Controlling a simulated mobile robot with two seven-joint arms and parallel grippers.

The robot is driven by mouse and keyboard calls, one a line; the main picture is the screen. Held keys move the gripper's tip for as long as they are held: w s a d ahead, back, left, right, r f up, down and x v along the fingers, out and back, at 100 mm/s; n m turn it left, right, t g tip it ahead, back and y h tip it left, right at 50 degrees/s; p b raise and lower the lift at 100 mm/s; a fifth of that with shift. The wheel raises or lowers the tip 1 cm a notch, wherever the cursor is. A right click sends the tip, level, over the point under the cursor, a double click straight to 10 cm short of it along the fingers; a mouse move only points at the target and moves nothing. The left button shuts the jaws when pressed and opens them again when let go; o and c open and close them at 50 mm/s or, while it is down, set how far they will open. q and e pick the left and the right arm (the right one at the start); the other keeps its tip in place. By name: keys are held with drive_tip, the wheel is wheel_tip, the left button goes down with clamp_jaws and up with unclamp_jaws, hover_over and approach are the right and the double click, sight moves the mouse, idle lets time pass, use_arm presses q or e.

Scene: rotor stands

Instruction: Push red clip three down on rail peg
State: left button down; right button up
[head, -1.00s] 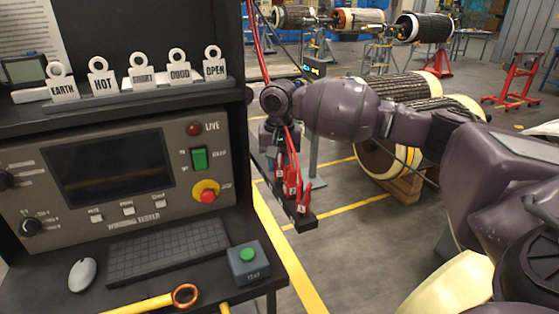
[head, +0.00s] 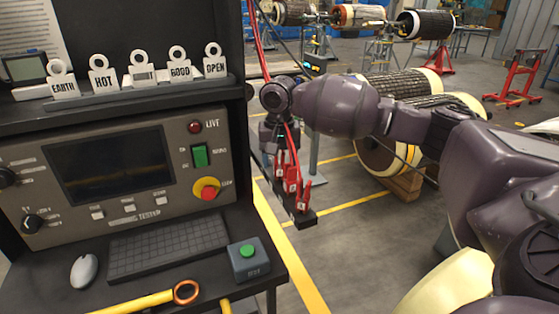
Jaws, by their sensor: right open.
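Several red clips (head: 290,182) with small white tags stand in a row on a dark rail (head: 306,219) that sticks out from the right side of the test bench. Red cables run down to them. My right gripper (head: 275,148) is above the far end of the rail, behind the nearer clips, pointing down. It is open, and its fingertips are partly lost among the dark parts and cables. I cannot tell whether it touches a clip. The pegs under the clips are hidden, and the clip numbers are too small to read surely. My left gripper is out of view.
The test bench (head: 120,220) fills the left, with a keyboard (head: 168,247), a green-button box (head: 248,260), and upright label tags (head: 144,77) on its shelf. A yellow tool with an orange ring (head: 186,292) lies in front. Rotors (head: 424,25) stand behind.

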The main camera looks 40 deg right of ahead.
wheel_tip(320, 180, up, 9)
drive_tip(key=shift+r+p, duration=0.1)
drive_tip(key=shift+p, duration=0.7)
drive_tip(key=shift+r, duration=0.55)
